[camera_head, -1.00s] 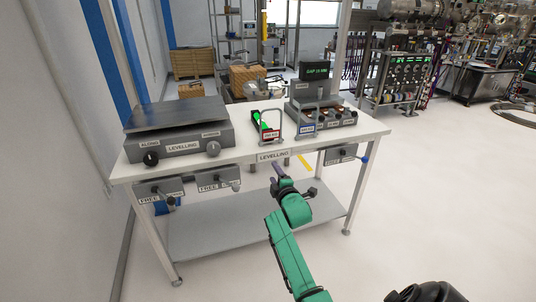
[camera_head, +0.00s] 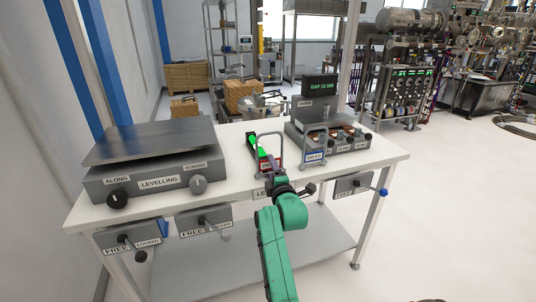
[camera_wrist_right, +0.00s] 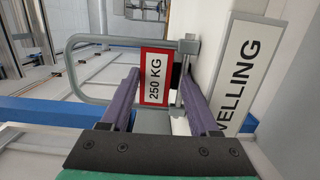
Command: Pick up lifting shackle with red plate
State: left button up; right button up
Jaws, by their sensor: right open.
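The lifting shackle with the red plate (camera_head: 269,162) stands at the front edge of the white table, a grey bar loop with a red-framed label. In the right wrist view its plate (camera_wrist_right: 155,77) reads 250 KG, and its grey loop extends to the left. My right gripper (camera_head: 279,181) is at the table's front edge, just in front of this shackle. In the right wrist view its purple fingers (camera_wrist_right: 162,80) are open, one on each side of the plate as seen; contact cannot be told. My left gripper is not in view.
A second shackle with a blue plate (camera_head: 313,157) stands close to the right. A grey levelling unit (camera_head: 158,182) fills the table's left side. A unit with a gap display (camera_head: 320,86) stands behind right. The LEVELLING sign (camera_wrist_right: 238,72) is close beside the right finger.

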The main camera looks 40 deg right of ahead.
jog(key=shift+s+a+r, duration=0.2)
jog(key=shift+s+a, duration=0.1)
jog(key=shift+s, duration=0.1)
jog(key=shift+s+a+r, duration=0.15)
jog(key=shift+s+r, duration=0.05)
jog(key=c, duration=0.6)
grip_shut()
jog(key=shift+w+f, duration=0.15)
jog(key=shift+w, duration=0.05)
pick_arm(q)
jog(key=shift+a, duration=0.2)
pick_arm(e)
jog(key=shift+r, duration=0.35)
pick_arm(q)
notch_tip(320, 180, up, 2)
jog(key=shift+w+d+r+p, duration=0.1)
jog(key=shift+p, duration=1)
pick_arm(e)
notch_tip(320, 180, up, 19)
jog(key=shift+r, duration=0.2)
